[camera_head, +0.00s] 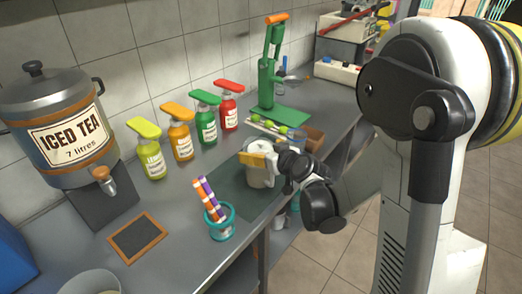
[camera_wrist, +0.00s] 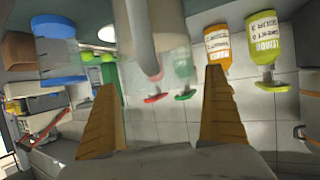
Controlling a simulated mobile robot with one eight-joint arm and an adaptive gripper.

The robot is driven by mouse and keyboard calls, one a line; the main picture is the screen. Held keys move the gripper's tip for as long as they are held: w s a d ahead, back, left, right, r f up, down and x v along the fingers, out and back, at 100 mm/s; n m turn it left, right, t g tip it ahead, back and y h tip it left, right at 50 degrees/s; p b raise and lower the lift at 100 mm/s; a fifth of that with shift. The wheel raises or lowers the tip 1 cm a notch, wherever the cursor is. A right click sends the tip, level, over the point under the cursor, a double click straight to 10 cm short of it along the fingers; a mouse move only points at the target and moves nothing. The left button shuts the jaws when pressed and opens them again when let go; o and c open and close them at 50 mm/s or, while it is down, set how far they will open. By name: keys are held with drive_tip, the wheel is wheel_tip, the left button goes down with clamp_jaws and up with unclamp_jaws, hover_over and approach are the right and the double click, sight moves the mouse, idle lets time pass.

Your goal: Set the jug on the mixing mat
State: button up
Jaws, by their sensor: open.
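The translucent jug (camera_head: 259,178) stands on the dark mixing mat (camera_head: 225,195) on the grey counter and looks upright. My gripper (camera_head: 257,157) is at the jug's upper part, with an orange finger in front of its near side. In the wrist view, which is turned upside down, my gripper (camera_wrist: 163,110) has its two orange fingers spread apart. The clear jug (camera_wrist: 170,45) with its pale handle (camera_wrist: 148,40) shows between and beyond them. I cannot tell whether a finger touches the jug. Part of the jug is hidden by the gripper in the head view.
A teal cup (camera_head: 221,222) with striped straws stands near the mat's left corner. Several syrup bottles (camera_head: 181,142) line the wall. The iced tea dispenser (camera_head: 62,125) is at left, a green press (camera_head: 270,75) behind. A small chalkboard (camera_head: 138,238) lies on the front-left counter.

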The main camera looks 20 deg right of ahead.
drive_tip(key=s+r+m+g+h+p, duration=0.1)
drive_tip(key=s+r, duration=0.4)
drive_tip(key=s, duration=0.9)
drive_tip(key=s+r+m+g+h+p, duration=0.1)
drive_tip(key=s+r+g, duration=0.3)
drive_tip(key=s, duration=1)
drive_tip(key=shift+s+r+m+g+h+p, duration=0.35)
drive_tip(key=shift+g+h+p, duration=0.2)
drive_tip(key=shift+p, duration=0.3)
